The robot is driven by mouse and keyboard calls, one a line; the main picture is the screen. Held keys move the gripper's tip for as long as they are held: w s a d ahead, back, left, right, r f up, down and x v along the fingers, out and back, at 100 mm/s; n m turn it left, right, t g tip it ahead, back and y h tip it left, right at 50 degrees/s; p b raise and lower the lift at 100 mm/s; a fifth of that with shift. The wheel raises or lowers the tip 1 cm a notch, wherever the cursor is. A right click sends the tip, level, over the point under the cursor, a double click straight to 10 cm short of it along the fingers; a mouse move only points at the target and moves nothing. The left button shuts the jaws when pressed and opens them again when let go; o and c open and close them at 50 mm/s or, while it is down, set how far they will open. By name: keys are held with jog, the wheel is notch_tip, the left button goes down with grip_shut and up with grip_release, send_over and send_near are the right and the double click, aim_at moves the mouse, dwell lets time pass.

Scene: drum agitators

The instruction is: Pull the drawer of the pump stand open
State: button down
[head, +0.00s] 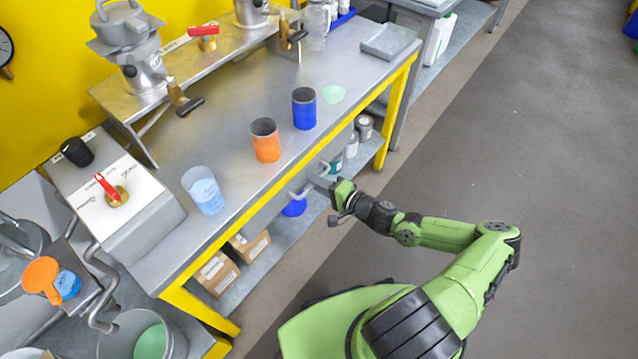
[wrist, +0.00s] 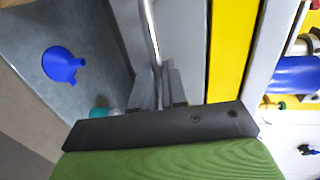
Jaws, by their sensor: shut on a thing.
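The pump stand is a long grey bench (head: 232,185) with a yellow front edge. Its grey drawer front (wrist: 183,45) shows beside the yellow edge in the wrist view. The drawer has a pale metal bar handle (head: 299,194), which also shows in the wrist view (wrist: 152,35). My gripper (head: 320,183) is at the bench's front, below the yellow edge, with its fingers shut on the handle. In the wrist view the fingers of my gripper (wrist: 159,88) lie on both sides of the bar. The fingers hide part of the handle.
An orange cup (head: 265,140), a blue cup (head: 304,109) and a translucent beaker (head: 204,191) stand on the bench top. A blue funnel (wrist: 62,65) and cardboard boxes (head: 216,273) are on the lower shelf. Open grey floor (head: 540,160) lies to the right.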

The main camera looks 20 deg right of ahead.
jog(key=f+v, duration=0.2)
jog(key=v, duration=1)
jog(key=s+f+v, duration=0.1)
jog(key=f+v, duration=0.2)
jog(key=v, duration=1)
jog(key=shift+s+d, duration=0.2)
jog(key=shift+d, duration=0.3)
jog(key=c, duration=1.2)
grip_release()
jog(key=p+v, duration=0.1)
jog(key=v, duration=1.4)
jog(key=shift+s+d+r+p, duration=0.15)
jog(key=shift+s+p, duration=0.1)
jog(key=shift+p, duration=0.15)
